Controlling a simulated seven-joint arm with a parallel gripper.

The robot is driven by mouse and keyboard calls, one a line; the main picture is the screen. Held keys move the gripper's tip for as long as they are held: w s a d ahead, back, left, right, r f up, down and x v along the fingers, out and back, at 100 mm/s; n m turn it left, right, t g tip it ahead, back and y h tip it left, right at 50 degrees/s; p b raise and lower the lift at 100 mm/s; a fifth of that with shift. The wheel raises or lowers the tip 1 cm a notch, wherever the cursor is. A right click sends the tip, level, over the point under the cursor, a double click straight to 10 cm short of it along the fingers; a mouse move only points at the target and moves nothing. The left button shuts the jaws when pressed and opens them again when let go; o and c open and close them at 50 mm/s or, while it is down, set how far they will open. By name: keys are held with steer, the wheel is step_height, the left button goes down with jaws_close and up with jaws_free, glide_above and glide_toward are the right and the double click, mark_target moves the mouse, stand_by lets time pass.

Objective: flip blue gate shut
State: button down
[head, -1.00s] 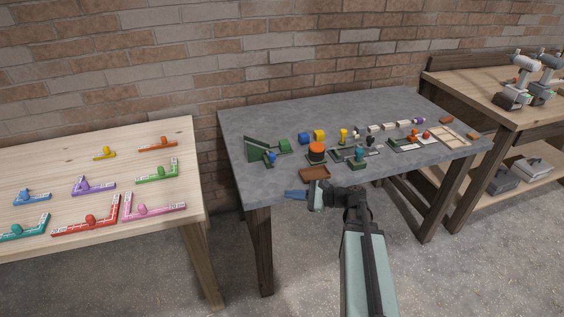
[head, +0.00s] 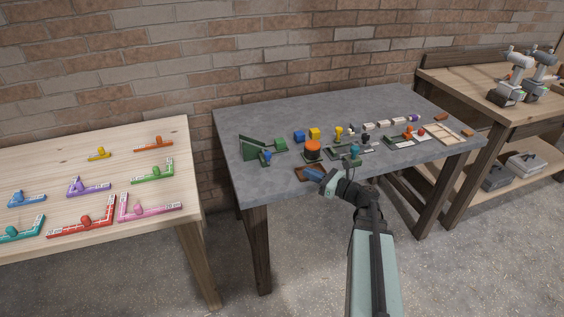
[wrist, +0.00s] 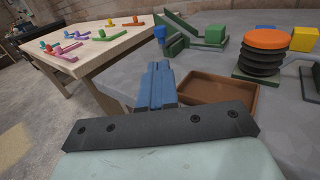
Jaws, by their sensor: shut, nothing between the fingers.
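Two things could be the blue gate, and I cannot tell which. One is a small blue L-shaped piece with a knob (head: 28,198) at the left of the pale wooden table. The other is a blue knob (head: 265,155) on a green fixture with a slanted plate (head: 252,146), at the left of the grey table. This knob also shows in the wrist view (wrist: 160,33), beyond my fingers. My gripper (head: 312,173) is shut and empty, close to a brown tray (head: 303,178) at the grey table's front. Its blue fingers (wrist: 156,75) appear left of the tray in the wrist view.
An orange-topped black bellows (head: 312,149) stands behind the tray. Blue and yellow blocks (head: 314,133) and several small fixtures spread to the right. The pale table (head: 120,180) holds several coloured L-shaped pieces. A gap separates the two tables. The grey table's back is clear.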

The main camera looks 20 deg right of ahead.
steer(key=x, duration=1.4)
steer(key=shift+w, duration=0.1)
steer(key=w, duration=0.5)
steer(key=shift+w, duration=0.35)
steer(key=v, duration=1.4)
steer(key=shift+s, duration=0.2)
